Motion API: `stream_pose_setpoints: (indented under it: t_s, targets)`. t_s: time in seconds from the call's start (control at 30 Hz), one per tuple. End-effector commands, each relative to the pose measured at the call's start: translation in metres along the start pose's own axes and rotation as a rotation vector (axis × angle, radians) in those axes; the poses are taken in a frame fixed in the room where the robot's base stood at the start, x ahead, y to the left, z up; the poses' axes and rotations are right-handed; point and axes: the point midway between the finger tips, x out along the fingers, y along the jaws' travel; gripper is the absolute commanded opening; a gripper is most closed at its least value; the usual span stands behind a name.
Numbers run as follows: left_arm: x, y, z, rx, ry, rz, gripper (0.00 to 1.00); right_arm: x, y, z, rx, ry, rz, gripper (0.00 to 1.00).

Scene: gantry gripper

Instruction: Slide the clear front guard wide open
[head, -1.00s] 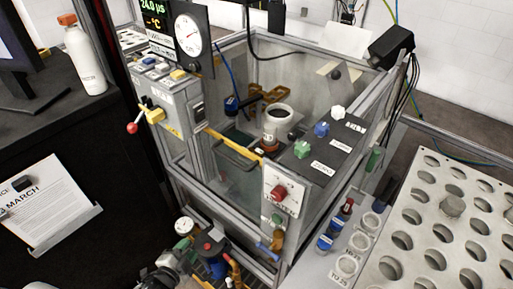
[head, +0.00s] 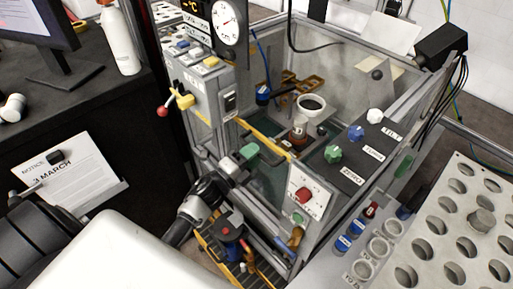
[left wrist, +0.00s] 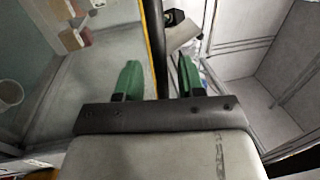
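The clear front guard (head: 268,186) is a see-through panel on the front of the framed machine, with a yellow strip along its top edge. Its dark bar handle (head: 270,160) runs along the front just below that strip. My left gripper (head: 249,152), with green fingers, is at the left part of the handle. In the left wrist view my left gripper (left wrist: 158,80) is open, and the dark handle bar (left wrist: 156,45) runs between the two fingers. I cannot tell whether either finger touches it. My right gripper is not in view.
A control box with a red knob (head: 304,194) stands right of the guard. A switch cabinet with a red ball lever (head: 163,111) is at the left. A metal tray with round holes (head: 450,225) is at the right. A cup (head: 312,104) stands inside the machine.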

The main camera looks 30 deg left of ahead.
Motion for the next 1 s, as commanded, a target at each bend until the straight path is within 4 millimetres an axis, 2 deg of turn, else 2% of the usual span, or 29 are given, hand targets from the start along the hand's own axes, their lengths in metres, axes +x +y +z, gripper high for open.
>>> stream_pose_setpoints:
  t_s: [0.13,0.43,0.47,0.7,1.0]
  targets:
    - [0.0121,-0.0005,-0.0002,0.000,0.000,0.001,0.39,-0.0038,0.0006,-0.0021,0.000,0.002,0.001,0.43]
    - [0.0146,0.0006,-0.0003,-0.001,0.000,0.001,0.39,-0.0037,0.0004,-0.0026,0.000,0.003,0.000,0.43]
    - [0.0145,0.0006,-0.0003,-0.001,0.000,0.001,0.37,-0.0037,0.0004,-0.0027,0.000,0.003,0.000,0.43]
    - [0.0143,0.0006,-0.0003,-0.001,0.000,0.001,0.01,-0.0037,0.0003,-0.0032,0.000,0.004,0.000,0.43]
    - [0.0137,0.0027,-0.0003,-0.001,0.000,0.002,0.00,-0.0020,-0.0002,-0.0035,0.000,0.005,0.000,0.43]
